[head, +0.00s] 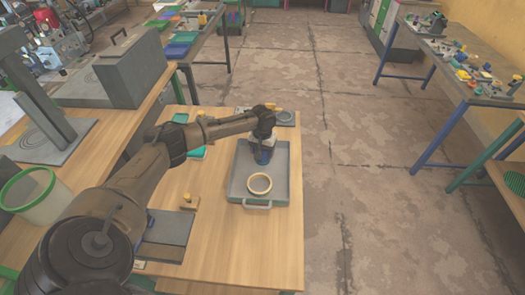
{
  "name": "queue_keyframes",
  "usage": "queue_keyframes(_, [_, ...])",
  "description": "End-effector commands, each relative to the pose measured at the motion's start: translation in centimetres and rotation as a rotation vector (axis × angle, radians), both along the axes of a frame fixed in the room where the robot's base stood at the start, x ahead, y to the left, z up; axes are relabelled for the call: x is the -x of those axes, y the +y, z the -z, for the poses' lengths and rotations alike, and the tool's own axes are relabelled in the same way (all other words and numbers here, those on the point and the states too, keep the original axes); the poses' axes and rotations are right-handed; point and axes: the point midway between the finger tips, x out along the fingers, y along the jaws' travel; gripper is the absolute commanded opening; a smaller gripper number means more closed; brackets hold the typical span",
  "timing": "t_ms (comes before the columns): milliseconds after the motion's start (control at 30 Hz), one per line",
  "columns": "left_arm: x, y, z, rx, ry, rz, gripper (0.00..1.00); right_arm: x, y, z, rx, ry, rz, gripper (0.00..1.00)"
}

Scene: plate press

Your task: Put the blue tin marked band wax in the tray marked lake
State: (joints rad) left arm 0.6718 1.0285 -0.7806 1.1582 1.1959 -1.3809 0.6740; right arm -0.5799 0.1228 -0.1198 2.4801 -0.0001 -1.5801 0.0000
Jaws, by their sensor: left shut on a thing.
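My left gripper (263,152) reaches in from the left and points down over the back part of a grey tray (280,190). It is shut on a small blue tin (263,158), which is partly hidden by the gripper. I cannot read any mark on the tin. I cannot tell whether the tin touches the tray floor. The tray has a handle at its front, and its marking cannot be read. My right gripper is not in view.
A tan ring (259,192) lies in the front of the tray. Green trays (181,118) lie to the left, partly behind my arm. A small wooden block (189,203) sits left on the table (230,250). The table's front right is clear.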

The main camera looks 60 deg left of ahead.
Motion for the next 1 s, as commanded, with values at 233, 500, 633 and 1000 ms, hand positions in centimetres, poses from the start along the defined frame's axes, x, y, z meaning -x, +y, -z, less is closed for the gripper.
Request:
queue_keyframes(233, [0.0, 0.0, 0.3, 0.000, 0.000, 0.000, 0.68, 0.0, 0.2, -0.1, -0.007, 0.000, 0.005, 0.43])
queue_keyframes(500, [0.0, 0.0, 0.2, 0.000, 0.000, 0.000, 0.91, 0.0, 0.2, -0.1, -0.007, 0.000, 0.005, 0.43])
queue_keyframes(633, [0.0, 0.0, 0.2, 0.000, 0.000, 0.000, 0.91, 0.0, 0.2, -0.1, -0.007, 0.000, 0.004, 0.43])
queue_keyframes(1000, [0.0, 0.1, -3.5, -0.001, -0.003, 0.000, 0.91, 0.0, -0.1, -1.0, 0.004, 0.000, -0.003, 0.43])
